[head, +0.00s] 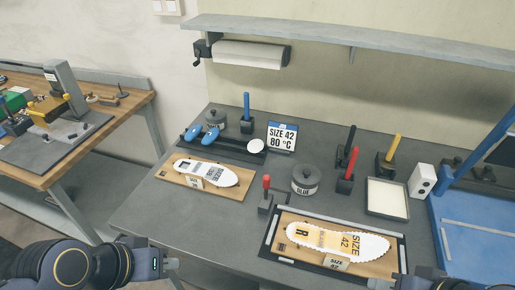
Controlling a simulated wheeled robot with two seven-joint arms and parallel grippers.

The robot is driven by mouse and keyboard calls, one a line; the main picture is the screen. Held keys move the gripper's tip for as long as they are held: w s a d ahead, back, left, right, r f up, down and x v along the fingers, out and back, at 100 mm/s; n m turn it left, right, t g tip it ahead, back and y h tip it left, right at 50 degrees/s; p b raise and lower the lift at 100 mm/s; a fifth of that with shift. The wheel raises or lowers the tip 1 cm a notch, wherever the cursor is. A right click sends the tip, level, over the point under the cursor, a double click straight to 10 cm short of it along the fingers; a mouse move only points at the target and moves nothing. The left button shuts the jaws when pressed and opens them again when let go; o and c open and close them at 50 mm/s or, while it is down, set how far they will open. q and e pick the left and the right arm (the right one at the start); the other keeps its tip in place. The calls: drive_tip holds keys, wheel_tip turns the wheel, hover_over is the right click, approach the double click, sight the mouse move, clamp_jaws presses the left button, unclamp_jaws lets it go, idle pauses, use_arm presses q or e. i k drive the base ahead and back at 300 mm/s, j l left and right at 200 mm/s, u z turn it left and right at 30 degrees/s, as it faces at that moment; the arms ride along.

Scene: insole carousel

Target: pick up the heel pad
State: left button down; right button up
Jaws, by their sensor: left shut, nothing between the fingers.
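A black tray (230,148) at the back left of the grey table holds two blue pads, one at its left end (193,133) and one beside it (210,135), and a white round piece (255,146) at its right end. I cannot tell for sure which of these is the heel pad. My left gripper (172,263) is shut and empty at the lower left, in front of the table's edge and well short of the tray. My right gripper (386,284) only just shows at the bottom edge; its fingers are too cut off to read.
A white insole (210,173) lies on a wooden board at left; another insole (335,242) lies on a framed board at front right. A sign (283,136) stands behind.

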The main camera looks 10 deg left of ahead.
sight(256, 146)
drive_tip(key=i+j+u, duration=0.1)
drive_tip(key=j+u, duration=0.15)
drive_tip(key=j, duration=0.15)
drive_tip(key=i+j+u, duration=0.2)
drive_tip(key=j, duration=0.15)
drive_tip(key=j+u, duration=0.25)
drive_tip(key=j, duration=0.15)
